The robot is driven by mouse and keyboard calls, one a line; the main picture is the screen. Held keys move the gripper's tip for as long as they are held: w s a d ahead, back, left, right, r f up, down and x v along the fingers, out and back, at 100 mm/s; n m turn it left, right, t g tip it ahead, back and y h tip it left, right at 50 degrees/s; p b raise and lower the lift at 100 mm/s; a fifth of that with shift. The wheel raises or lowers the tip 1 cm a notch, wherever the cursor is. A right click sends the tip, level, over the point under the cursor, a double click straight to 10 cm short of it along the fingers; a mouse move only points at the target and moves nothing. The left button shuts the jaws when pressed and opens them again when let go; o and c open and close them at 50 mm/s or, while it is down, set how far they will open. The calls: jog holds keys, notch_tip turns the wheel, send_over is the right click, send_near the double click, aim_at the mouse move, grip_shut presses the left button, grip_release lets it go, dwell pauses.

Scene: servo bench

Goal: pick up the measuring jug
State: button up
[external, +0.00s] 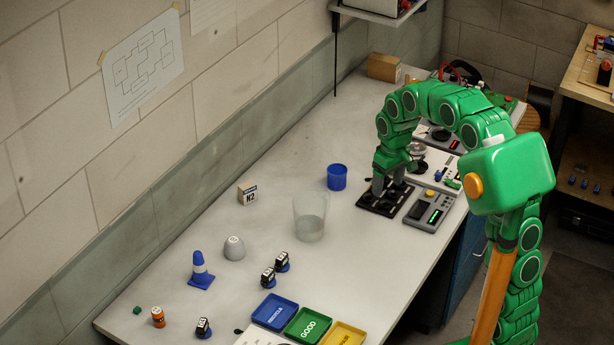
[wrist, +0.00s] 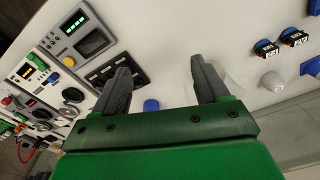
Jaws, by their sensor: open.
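The measuring jug (external: 310,218) looks like the clear, see-through vessel standing upright in the middle of the bench; its lower part is greyer. In the wrist view only a faint clear shape shows behind the right finger, and I cannot be sure it is the jug. My gripper (external: 385,188) is open and empty, pointing down over a black tray at the bench's right side. It is to the right of the jug and apart from it. In the wrist view the two fingers of my gripper (wrist: 160,66) are spread with nothing between them.
A blue cup (external: 337,177) stands behind the jug, between it and my gripper. The black tray (external: 372,206) and a grey meter (external: 431,210) lie by my gripper. A small box (external: 247,192), grey dome (external: 234,248) and blue cone (external: 200,270) stand left. Coloured trays (external: 307,325) lie in front.

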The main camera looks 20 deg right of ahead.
aim_at(325, 193)
jog(key=w+a+f, duration=0.2)
jog(key=w+a, duration=0.2)
jog(key=w+a+f+n, duration=0.1)
jog(key=w+a+f, duration=0.1)
jog(key=w+a, duration=0.2)
jog(key=w+a+f+n+t, duration=0.1)
jog(key=w+a+f, duration=0.1)
jog(key=w+a, duration=0.2)
jog(key=shift+w+a+f+y, duration=0.35)
jog(key=shift+a+f+y, duration=0.05)
jog(key=shift+a, duration=0.05)
jog(key=shift+w+a+f, duration=0.15)
jog(key=shift+w+f, duration=0.05)
jog(key=shift+f, duration=1.1)
jog(key=shift+w+a+f, duration=0.15)
jog(key=shift+w+f, duration=0.05)
jog(key=shift+f, duration=1.1)
jog(key=shift+w+a+f, duration=0.15)
jog(key=shift+w+f, duration=0.05)
jog(key=shift+f, duration=1.1)
grip_shut()
jog(key=shift+r, duration=0.2)
